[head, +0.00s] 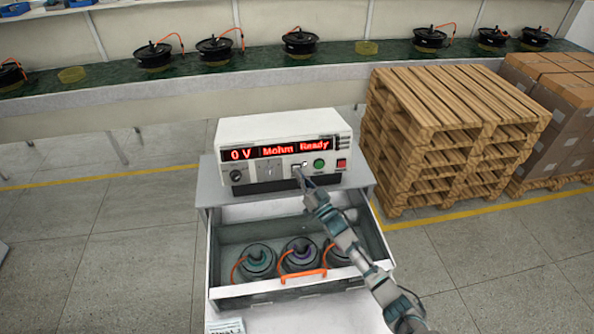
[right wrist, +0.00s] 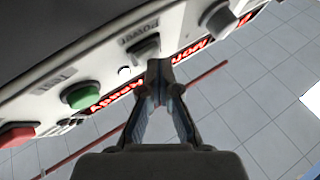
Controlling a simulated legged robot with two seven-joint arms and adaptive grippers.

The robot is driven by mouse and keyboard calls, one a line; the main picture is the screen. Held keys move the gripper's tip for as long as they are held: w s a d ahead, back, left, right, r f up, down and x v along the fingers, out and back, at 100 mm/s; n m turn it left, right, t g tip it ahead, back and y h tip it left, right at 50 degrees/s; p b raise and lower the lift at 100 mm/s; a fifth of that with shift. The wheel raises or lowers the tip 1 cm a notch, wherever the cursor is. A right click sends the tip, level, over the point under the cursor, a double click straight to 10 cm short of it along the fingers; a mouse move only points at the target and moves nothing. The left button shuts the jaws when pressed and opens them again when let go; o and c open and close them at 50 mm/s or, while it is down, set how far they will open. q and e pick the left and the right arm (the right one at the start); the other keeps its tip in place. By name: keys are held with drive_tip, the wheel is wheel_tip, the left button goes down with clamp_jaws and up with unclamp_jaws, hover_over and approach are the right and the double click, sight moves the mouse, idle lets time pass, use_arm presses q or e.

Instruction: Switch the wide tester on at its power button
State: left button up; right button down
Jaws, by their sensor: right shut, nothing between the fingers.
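The wide tester (head: 228,136) is a white box standing on the grey cart top. Its red display (head: 280,150) reads "0 V", "Mohm" and "Ready". In the right wrist view its front panel is seen rotated, with the power button (right wrist: 146,48) by the label "Power" and a small white lamp (right wrist: 125,71) close by. My right gripper (head: 298,171) is shut and empty, its tips at the button area; it also shows in the right wrist view (right wrist: 160,70). Its tips lie right by the power button; I cannot tell whether they touch. My left gripper is out of view.
A green button (head: 319,163) and a red button (head: 341,163) sit right of the gripper. Below, an open drawer (head: 216,262) holds several motors with orange cables. Wooden pallets (head: 450,120) stand at right. A conveyor (head: 110,75) with motors runs behind.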

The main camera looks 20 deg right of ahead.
drive_tip(key=shift+s+a+r+p, duration=0.2)
drive_tip(key=shift+s+a+p, duration=0.05)
drive_tip(key=shift+s+p, duration=0.4)
drive_tip(key=s+p, duration=0.3)
drive_tip(key=s+a+r+p, duration=0.1)
drive_tip(key=shift+s+a+r, duration=0.1)
drive_tip(key=shift+s, duration=0.25)
